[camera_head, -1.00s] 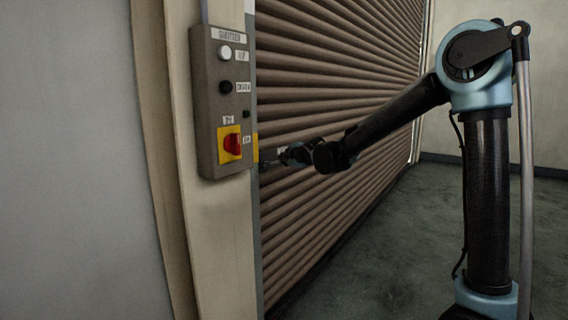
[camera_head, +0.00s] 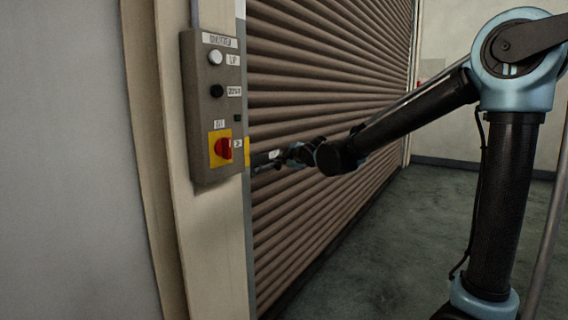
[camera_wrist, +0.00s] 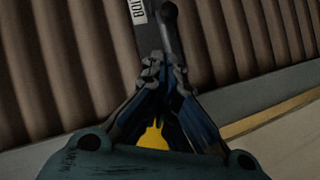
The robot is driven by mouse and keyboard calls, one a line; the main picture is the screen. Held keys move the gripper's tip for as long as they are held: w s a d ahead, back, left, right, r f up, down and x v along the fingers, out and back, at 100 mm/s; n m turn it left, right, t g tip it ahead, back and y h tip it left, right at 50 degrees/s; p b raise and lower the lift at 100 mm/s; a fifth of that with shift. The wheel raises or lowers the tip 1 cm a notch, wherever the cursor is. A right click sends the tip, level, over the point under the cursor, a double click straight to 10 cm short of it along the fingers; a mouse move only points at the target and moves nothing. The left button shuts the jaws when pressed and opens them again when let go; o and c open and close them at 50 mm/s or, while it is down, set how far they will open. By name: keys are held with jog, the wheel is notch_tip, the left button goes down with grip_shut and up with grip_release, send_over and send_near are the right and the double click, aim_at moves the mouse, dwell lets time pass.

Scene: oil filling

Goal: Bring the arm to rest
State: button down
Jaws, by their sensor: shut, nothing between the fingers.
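My gripper (camera_head: 286,158) is at the end of my outstretched arm, close to the shutter's left edge and just right of the control box in the head view. In the wrist view my gripper (camera_wrist: 161,62) has its blue-black fingers drawn together at the tips, with nothing held. A dark bar with a partly cut-off white label (camera_wrist: 138,12) lies just beyond the fingertips. I cannot tell whether they touch it. A small white label (camera_head: 273,154) also shows by the gripper in the head view.
The brown slatted shutter (camera_head: 330,75) runs close along my arm. A grey control box (camera_head: 201,115) with a red rotary switch on yellow (camera_head: 221,149) hangs on the beige post (camera_head: 215,250). Open grey floor (camera_head: 395,240) lies to the right of the shutter.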

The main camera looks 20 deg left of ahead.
jog(key=s+d+f+m+h, duration=0.1)
jog(key=d+f+m+h, duration=0.25)
jog(key=d, duration=0.85)
jog(key=s+d+f+m+g+h, duration=0.15)
jog(key=d+m, duration=0.25)
jog(key=d, duration=0.8)
jog(key=d+f+m+h, duration=0.3)
jog(key=d+m, duration=0.1)
jog(key=d, duration=0.8)
jog(key=s+d+f+m+g+h, duration=0.25)
jog(key=s+d+f+m, duration=0.45)
jog(key=s+d, duration=0.6)
jog(key=s+d+f+m+g, duration=0.2)
jog(key=s+d+f, duration=0.1)
jog(key=s, duration=0.3)
jog(key=s+d+f+m+g, duration=0.1)
jog(key=s+d+f+m, duration=0.1)
jog(key=s+d+f, duration=0.2)
jog(key=s+f, duration=0.2)
jog(key=s, duration=0.1)
jog(key=shift+s+g, duration=0.15)
jog(key=shift+g, duration=0.25)
jog(key=shift+a+m, duration=0.15)
jog(key=shift+m, duration=0.1)
